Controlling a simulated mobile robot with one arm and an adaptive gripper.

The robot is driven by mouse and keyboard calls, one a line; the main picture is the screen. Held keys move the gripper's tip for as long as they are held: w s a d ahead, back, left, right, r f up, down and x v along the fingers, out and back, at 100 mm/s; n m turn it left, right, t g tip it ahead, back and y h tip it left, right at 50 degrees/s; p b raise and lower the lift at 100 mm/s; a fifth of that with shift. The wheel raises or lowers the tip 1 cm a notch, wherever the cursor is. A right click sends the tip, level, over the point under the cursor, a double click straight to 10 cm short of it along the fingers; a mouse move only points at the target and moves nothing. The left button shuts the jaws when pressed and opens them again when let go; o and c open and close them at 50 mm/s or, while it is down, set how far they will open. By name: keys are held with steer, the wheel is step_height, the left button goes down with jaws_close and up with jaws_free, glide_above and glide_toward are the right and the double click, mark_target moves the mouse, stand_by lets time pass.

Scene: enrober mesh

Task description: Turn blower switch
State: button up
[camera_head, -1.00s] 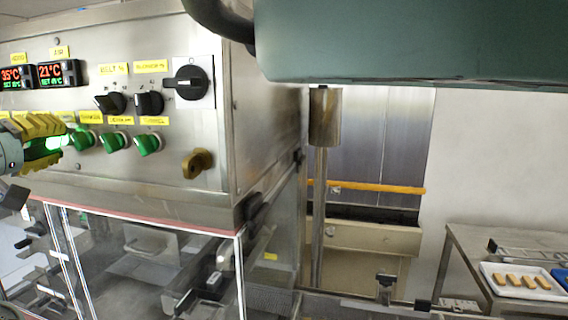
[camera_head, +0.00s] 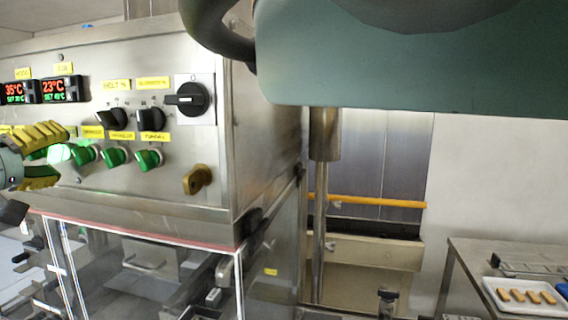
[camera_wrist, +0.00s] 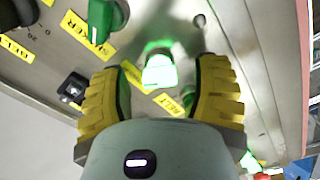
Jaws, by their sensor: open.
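My gripper (camera_head: 60,155) has yellow ribbed fingers and is at the left edge of the head view, in front of the control panel's row of green switches. In the wrist view my gripper (camera_wrist: 165,78) is open, with its fingers on either side of a brightly lit green switch (camera_wrist: 159,73). I cannot tell whether they touch it. The lit switch (camera_head: 60,153) also shows in the head view, partly hidden by the fingers. The small yellow labels are too blurred to tell surely which one reads blower.
More green switches (camera_head: 117,157) sit close to the right in the same row. Black knobs (camera_head: 152,119), a large black rotary switch (camera_head: 188,98) and a brass key-like knob (camera_head: 197,180) project from the panel (camera_head: 215,150). A tray (camera_head: 500,290) stands at the far right.

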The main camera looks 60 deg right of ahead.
steer(key=v, duration=1.2)
steer(key=shift+r, duration=0.1)
